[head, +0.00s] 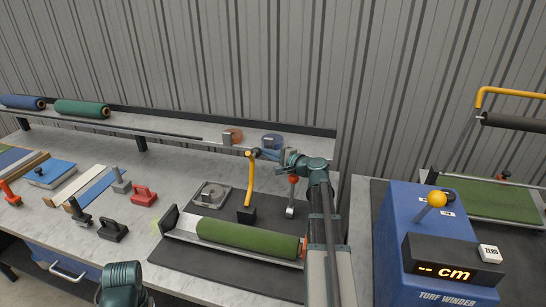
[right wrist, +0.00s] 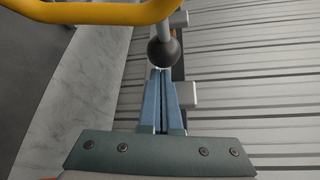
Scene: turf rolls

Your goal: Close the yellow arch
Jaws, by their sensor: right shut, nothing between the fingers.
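A yellow arch (head: 250,182) stands upright from a dark base on the middle bench, seen nearly edge-on with its top bent to the left. A yellow curved bar (right wrist: 90,13) crosses the top left of the right wrist view, close to the camera. My right gripper (head: 258,152) is by the arch's top end; its fingers (right wrist: 160,74) are together and empty. A dark ball (right wrist: 163,53) on a light stem is just beyond the fingertips; I cannot tell whether they touch. My left gripper is out of view.
A green turf roll (head: 248,239) lies in front of the arch. A red-knobbed lever (head: 291,194) stands just right of it. Right, a blue turf winder (head: 400,235) stands before another yellow bar (head: 510,93) with a black roller. Hand tools crowd the left bench.

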